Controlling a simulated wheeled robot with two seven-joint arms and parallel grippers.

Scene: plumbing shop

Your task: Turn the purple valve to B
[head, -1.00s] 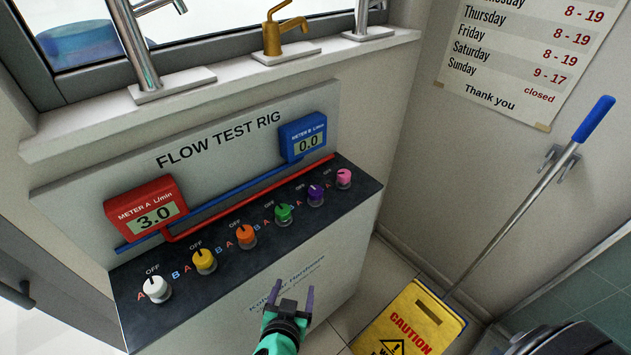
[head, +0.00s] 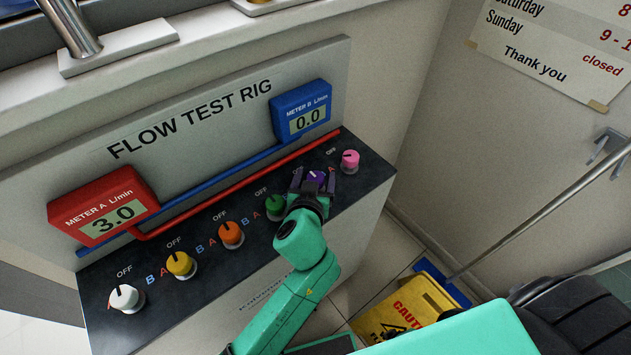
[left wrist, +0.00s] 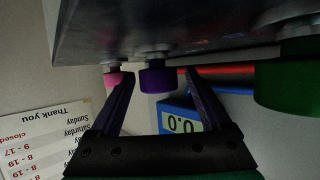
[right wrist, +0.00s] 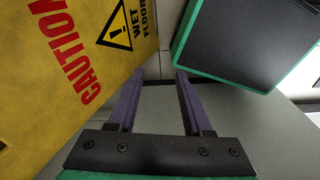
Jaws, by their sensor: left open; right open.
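The purple valve (head: 316,176) is a small round knob on the dark sloping panel, second from the right. In the head view my left gripper (head: 314,184) is at this knob, its open fingers on either side of it; its body hides the lower part. In the left wrist view the purple valve (left wrist: 158,80) shows between the tips of the left gripper (left wrist: 160,80), with gaps visible, so it is not clamped. The letters around the purple valve are mostly hidden. My right gripper (right wrist: 158,80) is open and empty, seen in the right wrist view.
The pink knob (head: 350,160) sits close on the right and the green knob (head: 275,206) close on the left. Orange, yellow and white knobs follow further left. Red meter A (head: 104,205) reads 3.0; blue meter B (head: 302,110) reads 0.0. A yellow caution sign (right wrist: 70,60) stands near my right gripper.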

